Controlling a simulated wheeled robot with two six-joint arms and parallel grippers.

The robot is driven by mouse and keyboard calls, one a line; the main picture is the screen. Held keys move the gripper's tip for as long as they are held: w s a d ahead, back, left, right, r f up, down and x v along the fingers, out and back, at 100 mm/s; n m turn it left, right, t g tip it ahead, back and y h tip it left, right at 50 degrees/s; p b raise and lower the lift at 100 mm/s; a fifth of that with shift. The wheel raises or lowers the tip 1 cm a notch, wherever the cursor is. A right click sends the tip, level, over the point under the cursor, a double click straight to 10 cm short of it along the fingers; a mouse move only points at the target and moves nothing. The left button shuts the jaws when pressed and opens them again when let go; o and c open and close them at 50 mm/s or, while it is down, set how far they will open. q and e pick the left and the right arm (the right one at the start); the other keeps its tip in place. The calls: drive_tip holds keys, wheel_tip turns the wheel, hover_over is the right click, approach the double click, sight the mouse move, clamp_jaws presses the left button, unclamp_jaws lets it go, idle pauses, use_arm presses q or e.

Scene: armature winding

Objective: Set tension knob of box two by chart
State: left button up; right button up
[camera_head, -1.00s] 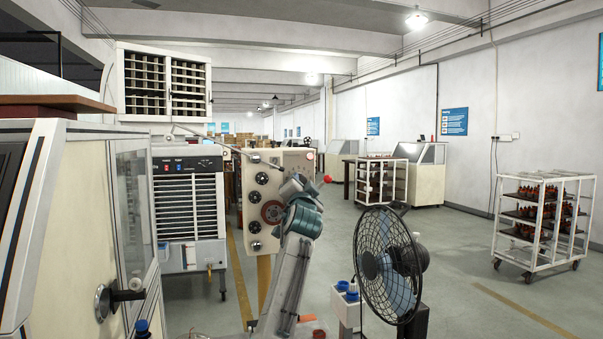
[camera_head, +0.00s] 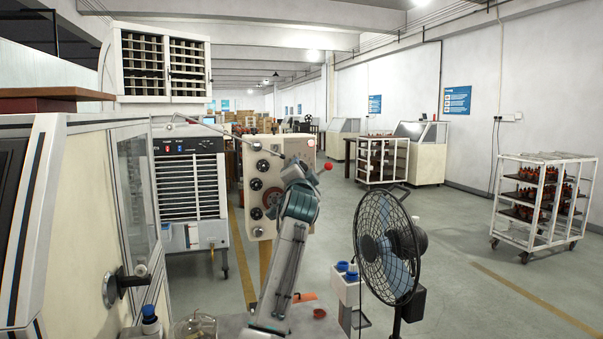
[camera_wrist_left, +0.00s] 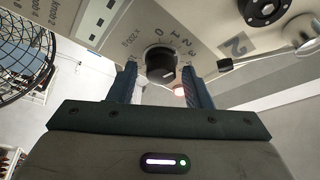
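The cream box (camera_head: 264,146) with a column of dark knobs and a red-brown disc stands mid-picture in the head view. My left arm rises from the bottom and covers its right part; the left gripper (camera_wrist_left: 161,88) shows clearly only in the wrist view. There its two dark fingers are apart, on either side of a black knob (camera_wrist_left: 160,62) with a numbered dial around it. A gap shows beside the knob, and I cannot tell whether either finger touches it. Printed knob lines (camera_wrist_left: 40,72) show at upper left. My right gripper is out of view.
A black fan (camera_head: 387,245) stands close right of my arm, with a white stand holding blue-capped items (camera_head: 347,270) beside it. A cream cabinet with a dark handle (camera_head: 122,283) is at left. A white rack cart (camera_head: 543,205) stands at far right; open floor lies between.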

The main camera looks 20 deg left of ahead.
use_arm(q)
drive_tip(key=shift+o, duration=0.4)
drive_tip(key=b+v, duration=0.4)
drive_tip(key=v, duration=0.6)
drive_tip(key=shift+s+b, duration=0.35)
drive_tip(key=shift+b, duration=0.05)
drive_tip(key=shift+f, duration=0.15)
